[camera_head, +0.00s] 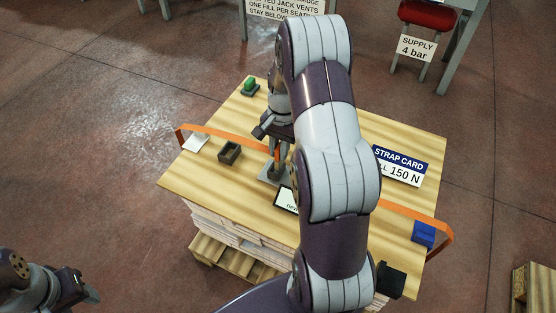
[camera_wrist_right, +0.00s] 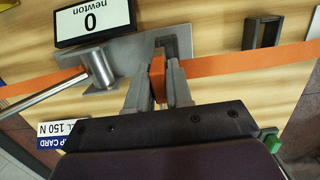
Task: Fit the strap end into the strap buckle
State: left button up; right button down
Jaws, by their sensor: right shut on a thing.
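The orange strap comes in from two sides toward the middle of the table; its left length (camera_head: 225,136) and right length (camera_head: 415,217) show in the head view. My right gripper (camera_wrist_right: 158,92) is shut on an orange strap end (camera_wrist_right: 158,78), which stands between its fingers. A grey metal plate (camera_wrist_right: 128,52) with a post and a lever lies just beyond the fingertips; it appears to be the strap buckle, but its slot is partly hidden by the fingers. I cannot tell whether the strap end is inside it. My left gripper (camera_head: 82,290) is off the table, empty.
A display reading 0 newton (camera_wrist_right: 92,22) stands by the plate. A dark open block (camera_head: 229,151), a green-topped block (camera_head: 250,87), a blue block (camera_head: 424,234) and a strap card sign (camera_head: 400,166) are on the wooden table (camera_head: 195,172). My right arm covers the table's middle.

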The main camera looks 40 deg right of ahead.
aim_at(276, 158)
jog(key=shift+w+a+f, duration=0.1)
jog(key=shift+w+f, duration=0.35)
jog(key=shift+w, duration=0.1)
notch_tip(276, 158, down, 4)
jog(key=shift+r+b, duration=0.1)
jog(key=shift+b, duration=0.25)
jog(key=c, duration=1)
grip_release()
